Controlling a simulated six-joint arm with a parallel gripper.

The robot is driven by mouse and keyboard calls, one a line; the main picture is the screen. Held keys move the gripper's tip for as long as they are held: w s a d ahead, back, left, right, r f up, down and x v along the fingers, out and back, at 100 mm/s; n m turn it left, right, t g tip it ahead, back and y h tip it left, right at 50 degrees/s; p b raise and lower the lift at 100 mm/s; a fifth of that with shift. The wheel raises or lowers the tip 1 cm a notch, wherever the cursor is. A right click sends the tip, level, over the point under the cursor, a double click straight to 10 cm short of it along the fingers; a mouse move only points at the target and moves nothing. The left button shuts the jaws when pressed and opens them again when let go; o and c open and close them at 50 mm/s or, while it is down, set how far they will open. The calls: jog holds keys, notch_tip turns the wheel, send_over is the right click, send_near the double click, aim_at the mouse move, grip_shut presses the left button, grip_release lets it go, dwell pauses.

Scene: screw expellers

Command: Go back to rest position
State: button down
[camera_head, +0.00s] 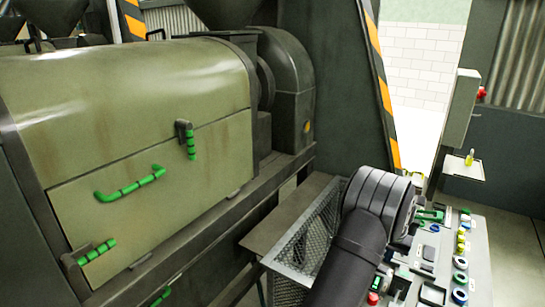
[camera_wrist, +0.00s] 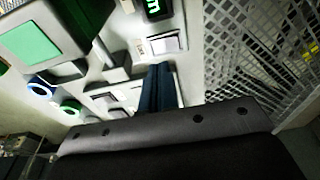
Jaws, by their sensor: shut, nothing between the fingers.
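My gripper (camera_wrist: 159,72) shows in the wrist view as two dark fingers pressed together, with nothing between them. It is over a light control panel with buttons and switches. In the head view my dark arm comes up from the bottom and bends over the left part of the control panel (camera_head: 475,262). The fingers are hidden behind the arm there.
A metal mesh guard (camera_head: 305,240) stands close to the left of my arm. Further left is a large olive machine (camera_head: 130,100) with green handles (camera_head: 130,186). A grey box with a red button (camera_head: 460,107) is at the upper right. Floor at right is clear.

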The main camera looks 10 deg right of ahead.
notch_tip(320, 180, down, 4)
jog(key=shift+r, duration=0.15)
jog(key=shift+r, duration=0.15)
jog(key=shift+r, duration=3.7)
jog(key=w+a+r+n+g+h, duration=0.3)
jog(key=a+r+n, duration=0.6)
jog(key=n, duration=1)
jog(key=shift+w+a+r, duration=0.4)
jog(key=shift+w+a, duration=0.35)
jog(key=shift+w, duration=0.15)
jog(key=shift+f, duration=0.1)
